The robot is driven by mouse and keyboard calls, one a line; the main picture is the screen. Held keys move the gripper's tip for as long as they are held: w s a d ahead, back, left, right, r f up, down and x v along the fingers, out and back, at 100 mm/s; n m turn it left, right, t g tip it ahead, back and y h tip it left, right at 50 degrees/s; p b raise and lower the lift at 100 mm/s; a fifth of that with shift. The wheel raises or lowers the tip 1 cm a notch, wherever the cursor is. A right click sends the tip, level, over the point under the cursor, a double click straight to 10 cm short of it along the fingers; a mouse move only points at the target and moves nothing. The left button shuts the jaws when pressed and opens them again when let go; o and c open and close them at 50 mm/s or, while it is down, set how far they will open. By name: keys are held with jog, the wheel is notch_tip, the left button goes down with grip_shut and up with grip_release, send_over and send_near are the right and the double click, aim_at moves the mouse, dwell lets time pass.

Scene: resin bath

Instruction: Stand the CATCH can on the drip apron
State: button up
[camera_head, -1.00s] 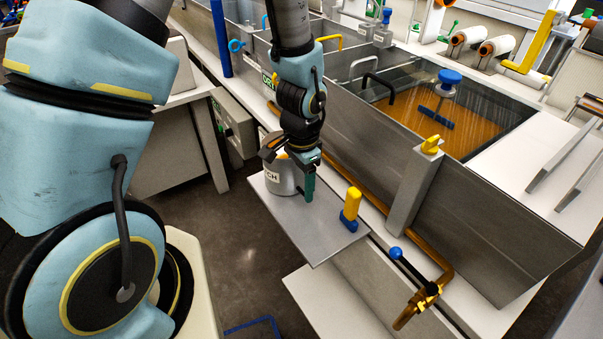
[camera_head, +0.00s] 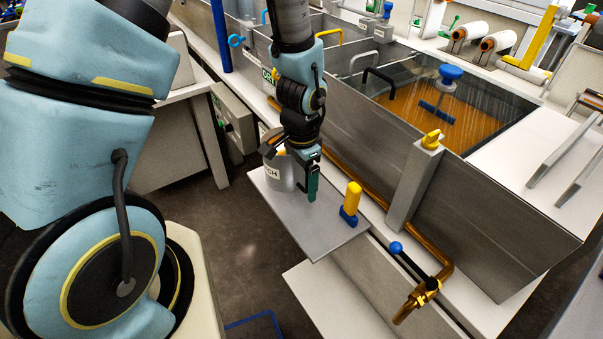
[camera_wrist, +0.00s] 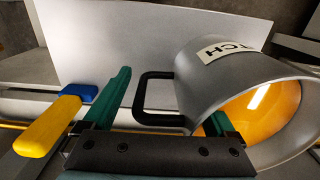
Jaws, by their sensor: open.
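The CATCH can (camera_head: 280,173) is a grey cylinder with a white label, standing on the left part of the drip apron (camera_head: 318,228), a flat grey plate. In the wrist view the can (camera_wrist: 200,85) shows orange liquid inside and a black loop handle (camera_wrist: 143,103) on its left side. My gripper (camera_head: 297,168) is at the can's near right side. In the wrist view my gripper (camera_wrist: 165,108) is open, one green finger left of the handle and the other at the can's rim. The handle lies between the fingers; the right fingertip is partly hidden.
A yellow-and-blue handle (camera_head: 351,203) stands at the apron's right edge. The steel tank wall (camera_head: 480,220) rises behind the apron. The front of the apron is clear.

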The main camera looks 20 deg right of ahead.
notch_tip(320, 180, up, 12)
jog(key=shift+r+b, duration=0.1)
jog(key=shift+b, duration=0.75)
jog(key=w+a+r+n, duration=0.1)
jog(key=w+a+n, duration=0.1)
jog(key=a+n, duration=0.3)
jog(key=w+a+r+n+t, duration=0.1)
jog(key=a+n, duration=0.4)
jog(key=a, duration=0.7)
jog(key=w+a+r+n, duration=0.1)
jog(key=w+a+n, duration=0.2)
jog(key=a, duration=0.6)
jog(key=shift+w+a+r+n+t, duration=0.2)
jog(key=shift+w+r+n+t, duration=0.15)
jog(key=shift+n, duration=0.55)
